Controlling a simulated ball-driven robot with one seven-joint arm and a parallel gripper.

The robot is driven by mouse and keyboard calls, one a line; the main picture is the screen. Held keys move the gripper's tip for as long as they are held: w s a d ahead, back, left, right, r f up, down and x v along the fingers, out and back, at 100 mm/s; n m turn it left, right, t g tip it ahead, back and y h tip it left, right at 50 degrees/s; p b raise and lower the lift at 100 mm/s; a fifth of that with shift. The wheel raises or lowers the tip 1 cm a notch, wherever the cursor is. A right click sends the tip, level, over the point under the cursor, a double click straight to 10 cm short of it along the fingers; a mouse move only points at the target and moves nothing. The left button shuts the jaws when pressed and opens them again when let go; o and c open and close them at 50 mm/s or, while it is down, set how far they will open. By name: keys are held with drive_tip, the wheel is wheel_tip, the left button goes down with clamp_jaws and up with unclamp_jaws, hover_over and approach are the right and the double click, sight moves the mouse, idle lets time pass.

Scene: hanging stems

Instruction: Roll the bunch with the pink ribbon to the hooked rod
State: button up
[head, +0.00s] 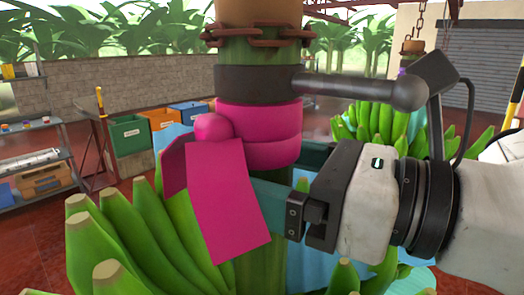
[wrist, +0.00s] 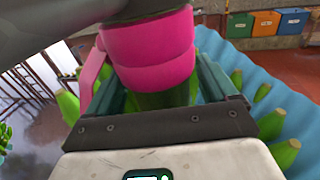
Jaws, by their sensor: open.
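The bunch with the pink ribbon (head: 230,200) hangs upright close in front of me in the head view, its green bananas (head: 120,245) spreading low. The ribbon wraps the stem, with a knot and a loose tail at the front. Above it is a dark collar with a side handle (head: 365,88). My gripper (head: 272,172) comes from the right, its teal fingers open on either side of the stem at the ribbon's lower edge. The wrist view also shows the ribbon (wrist: 150,50) between the fingers. Contact with the stem is unclear. A thin yellow-topped rod (head: 100,102) stands at left; its hook is unclear.
Another bunch (head: 382,125) hangs from a chain behind, at right. Green, blue and orange bins (head: 188,113) stand by the wall. A shelf (head: 35,150) is at far left. Blue sheeting (wrist: 245,75) lies beside the stem. Red floor is open at left.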

drive_tip(key=shift+a, duration=0.1)
drive_tip(key=shift+c, duration=0.5)
drive_tip(key=c, duration=1.3)
drive_tip(key=shift+f, duration=0.1)
